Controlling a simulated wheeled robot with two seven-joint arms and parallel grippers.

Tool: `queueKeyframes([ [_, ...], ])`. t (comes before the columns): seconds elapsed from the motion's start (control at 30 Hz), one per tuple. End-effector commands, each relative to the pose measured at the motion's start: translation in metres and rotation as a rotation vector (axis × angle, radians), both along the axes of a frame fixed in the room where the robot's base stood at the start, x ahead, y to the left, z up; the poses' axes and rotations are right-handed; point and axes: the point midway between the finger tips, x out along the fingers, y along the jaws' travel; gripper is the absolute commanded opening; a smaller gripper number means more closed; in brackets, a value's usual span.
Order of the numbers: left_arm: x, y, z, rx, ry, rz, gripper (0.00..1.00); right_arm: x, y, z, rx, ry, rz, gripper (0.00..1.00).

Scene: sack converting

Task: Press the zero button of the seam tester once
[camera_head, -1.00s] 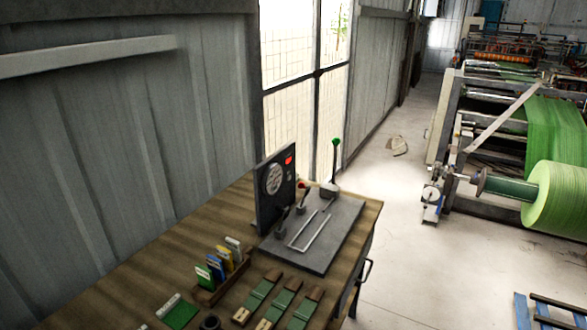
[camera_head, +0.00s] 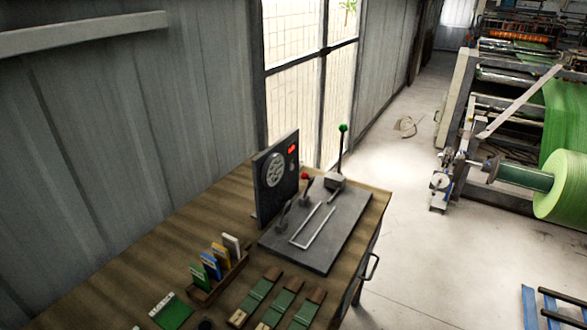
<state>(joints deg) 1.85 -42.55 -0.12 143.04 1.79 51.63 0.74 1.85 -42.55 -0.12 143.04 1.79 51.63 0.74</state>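The seam tester stands on the wooden workbench (camera_head: 120,262). It has a dark upright panel (camera_head: 264,195) with a round dial (camera_head: 275,169) and a small red lit display (camera_head: 292,149). Below the display is a small dark spot on the panel, too small to tell whether it is the zero button. Its grey base plate (camera_head: 325,245) carries a U-shaped metal bar (camera_head: 311,226), a red-topped knob (camera_head: 305,177), a dark clamp (camera_head: 283,214) and a tall lever with a green ball (camera_head: 343,128). Neither of my grippers is in view.
A small wooden rack (camera_head: 218,278) holds several coloured cards left of the tester. Green strips with brown ends (camera_head: 259,293) lie in front, with a green card (camera_head: 171,310) beside them. A machine with a green roll (camera_head: 565,185) stands right, across open floor (camera_head: 420,250).

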Motion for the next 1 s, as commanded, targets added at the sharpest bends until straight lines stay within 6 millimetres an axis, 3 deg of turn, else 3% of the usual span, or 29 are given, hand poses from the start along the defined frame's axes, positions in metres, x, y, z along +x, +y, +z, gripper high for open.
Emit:
queueKeyframes([
  [0.03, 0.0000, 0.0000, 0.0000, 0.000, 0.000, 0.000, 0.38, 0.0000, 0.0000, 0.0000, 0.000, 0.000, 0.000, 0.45],
  [0.33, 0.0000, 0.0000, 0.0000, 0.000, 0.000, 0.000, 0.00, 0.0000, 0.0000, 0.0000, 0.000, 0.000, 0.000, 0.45],
  [1.0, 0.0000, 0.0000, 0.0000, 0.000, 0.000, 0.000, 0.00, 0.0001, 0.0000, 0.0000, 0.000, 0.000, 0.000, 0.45],
])
